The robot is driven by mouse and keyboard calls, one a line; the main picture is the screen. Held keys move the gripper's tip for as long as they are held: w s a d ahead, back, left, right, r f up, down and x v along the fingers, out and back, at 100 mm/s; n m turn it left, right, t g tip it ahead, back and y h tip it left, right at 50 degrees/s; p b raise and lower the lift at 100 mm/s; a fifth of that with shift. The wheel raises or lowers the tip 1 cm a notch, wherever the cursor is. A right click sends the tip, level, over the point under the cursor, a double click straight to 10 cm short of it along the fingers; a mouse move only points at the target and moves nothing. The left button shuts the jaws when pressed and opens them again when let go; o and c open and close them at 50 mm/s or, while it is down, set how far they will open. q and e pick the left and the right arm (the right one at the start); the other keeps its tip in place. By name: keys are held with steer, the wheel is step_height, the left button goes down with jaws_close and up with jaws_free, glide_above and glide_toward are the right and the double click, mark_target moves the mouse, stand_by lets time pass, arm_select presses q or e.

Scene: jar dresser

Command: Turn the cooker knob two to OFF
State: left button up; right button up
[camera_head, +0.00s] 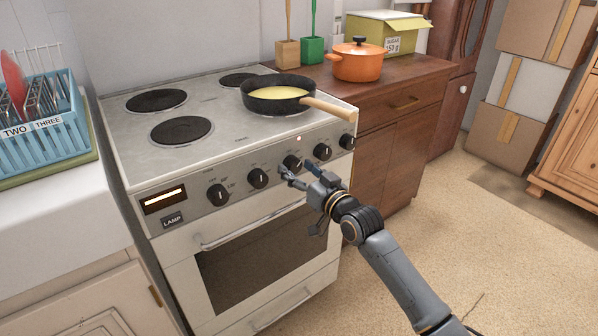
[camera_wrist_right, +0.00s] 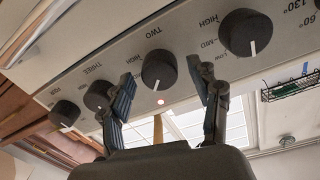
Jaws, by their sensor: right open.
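Cooker knob two (camera_head: 292,163) is a black round knob on the sloped front panel of the white cooker, third from the left in the head view. In the right wrist view, knob two (camera_wrist_right: 159,70) is near the label TWO, and its white mark points down the picture, toward the hob side. My right gripper (camera_head: 297,170) is open in front of it. In the right wrist view, the two fingers of the right gripper (camera_wrist_right: 161,68) stand on either side of the knob. I cannot tell whether they touch it. My left gripper is out of view.
Neighbouring knobs (camera_head: 258,178) and (camera_head: 322,152) sit close on both sides. A red lamp (camera_head: 299,138) glows above knob two. A black pan (camera_head: 276,108) has its wooden handle (camera_head: 329,107) reaching over the cooker's front edge. The oven handle (camera_head: 255,222) lies below.

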steer(key=c, duration=1.2)
steer(key=shift+o, duration=0.2)
steer(key=shift+n, duration=0.6)
steer(key=n+p, duration=0.2)
steer(key=n, duration=0.4)
steer(key=shift+p, duration=0.35)
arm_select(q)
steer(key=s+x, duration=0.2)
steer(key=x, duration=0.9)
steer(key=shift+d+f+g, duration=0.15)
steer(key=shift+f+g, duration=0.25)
arm_select(e)
steer(key=shift+f+n, duration=0.1)
steer(key=shift+n, duration=1)
steer(key=o, duration=1.2)
steer(key=shift+c, duration=0.2)
